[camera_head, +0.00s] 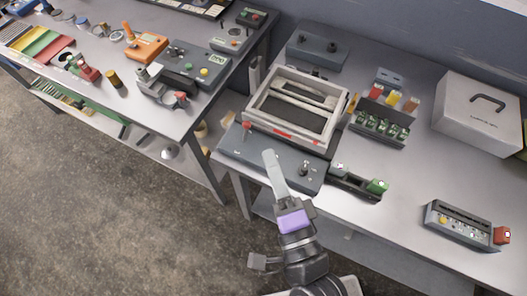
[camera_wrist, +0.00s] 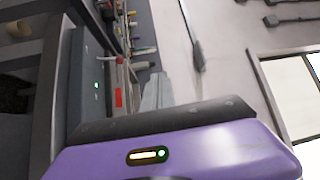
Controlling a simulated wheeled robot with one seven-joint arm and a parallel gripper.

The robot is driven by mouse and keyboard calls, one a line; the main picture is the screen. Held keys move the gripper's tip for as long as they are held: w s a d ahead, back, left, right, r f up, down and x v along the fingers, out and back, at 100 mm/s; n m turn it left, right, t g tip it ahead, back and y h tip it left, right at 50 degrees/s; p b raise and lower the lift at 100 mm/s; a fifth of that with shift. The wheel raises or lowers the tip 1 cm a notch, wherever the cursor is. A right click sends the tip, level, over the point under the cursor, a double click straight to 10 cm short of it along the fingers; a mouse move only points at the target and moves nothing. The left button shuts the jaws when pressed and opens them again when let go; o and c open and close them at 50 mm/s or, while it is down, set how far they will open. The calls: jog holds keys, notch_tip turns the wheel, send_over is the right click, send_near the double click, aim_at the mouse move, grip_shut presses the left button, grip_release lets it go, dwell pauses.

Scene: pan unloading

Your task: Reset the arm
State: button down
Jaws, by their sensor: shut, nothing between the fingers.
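My gripper (camera_head: 269,158) is in the lower middle of the head view, raised in front of the right table. Its pale fingers are shut and empty, pointing up in the picture, above a purple band on my wrist. In the wrist view the fingers (camera_wrist: 157,88) show as a narrow pale shape beyond the purple housing. The fingers overlap the dark base plate of the pale-framed fixture (camera_head: 262,92) in the picture; I cannot tell how far apart they are.
The right table (camera_head: 428,178) holds a white box (camera_head: 480,112), a rack of green parts (camera_head: 379,128), a grey device (camera_head: 458,223) and a small green-ended device (camera_head: 357,184). The left table (camera_head: 147,117) is cluttered with tools. Open floor (camera_head: 100,215) lies at lower left.

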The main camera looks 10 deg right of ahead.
jog(key=shift+s+d+r, duration=0.15)
jog(key=shift+s+r, duration=0.2)
jog(key=shift+s, duration=0.25)
dwell(0.3)
jog(key=s+d+f+n+g+h, duration=0.1)
jog(key=s+d+f+n+g, duration=0.1)
jog(key=s+d+n, duration=0.4)
jog(key=s+d+f+n+g+h+b, duration=0.1)
jog(key=s+d+f+n+g, duration=0.1)
jog(key=s+d+n, duration=0.5)
jog(key=s+n, duration=0.2)
jog(key=s, duration=0.3)
jog(key=shift+s+f+n, duration=0.3)
